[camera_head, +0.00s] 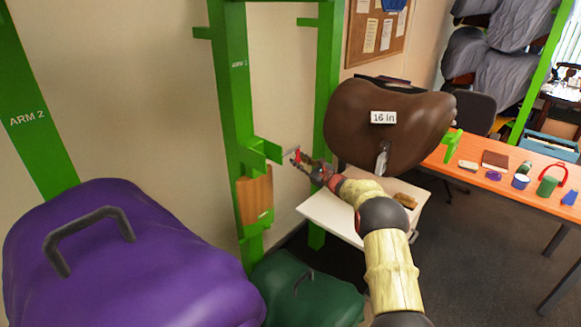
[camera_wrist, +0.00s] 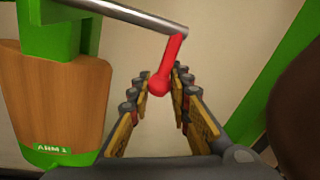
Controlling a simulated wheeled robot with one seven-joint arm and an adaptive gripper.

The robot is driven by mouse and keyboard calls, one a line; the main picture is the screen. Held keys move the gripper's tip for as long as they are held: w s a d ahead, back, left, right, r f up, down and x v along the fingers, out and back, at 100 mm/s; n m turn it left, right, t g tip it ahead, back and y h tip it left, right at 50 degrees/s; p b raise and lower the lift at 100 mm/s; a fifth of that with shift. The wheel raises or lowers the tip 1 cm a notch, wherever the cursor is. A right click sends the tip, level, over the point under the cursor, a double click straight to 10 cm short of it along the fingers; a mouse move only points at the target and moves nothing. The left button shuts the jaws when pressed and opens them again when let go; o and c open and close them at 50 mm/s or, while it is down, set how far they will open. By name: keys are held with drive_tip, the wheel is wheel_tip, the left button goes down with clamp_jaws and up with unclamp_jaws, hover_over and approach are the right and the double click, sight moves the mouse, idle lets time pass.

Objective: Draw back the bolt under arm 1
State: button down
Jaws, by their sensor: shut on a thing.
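The bolt is a steel rod (camera_wrist: 130,14) running out from the green arm 1 bracket, with a red handle (camera_wrist: 172,62) hanging from its end and a round red knob at the tip. My gripper (camera_wrist: 160,88) has its fingers on either side of the red knob and is shut on the handle. In the head view my gripper (camera_head: 304,163) is at the red handle, just right of the green bracket (camera_head: 262,150) on the post marked ARM 1 (camera_head: 238,90). The handle is small and partly hidden by my fingers there.
A wooden block (camera_head: 255,196) sits below the bracket. A brown saddle (camera_head: 390,125) tagged 16 in is right of my gripper. A purple covered saddle (camera_head: 120,260) and a green one (camera_head: 305,295) are in front. A white table (camera_head: 335,215) stands below my arm.

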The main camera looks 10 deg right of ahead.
drive_tip(key=shift+w+d, duration=0.2)
drive_tip(key=shift+d, duration=0.05)
drive_tip(key=shift+f, duration=0.1)
drive_tip(key=c, duration=1.7)
unclamp_jaws()
drive_tip(key=shift+c, duration=0.2)
drive_tip(key=shift+o, duration=0.3)
drive_tip(key=v, duration=1.2)
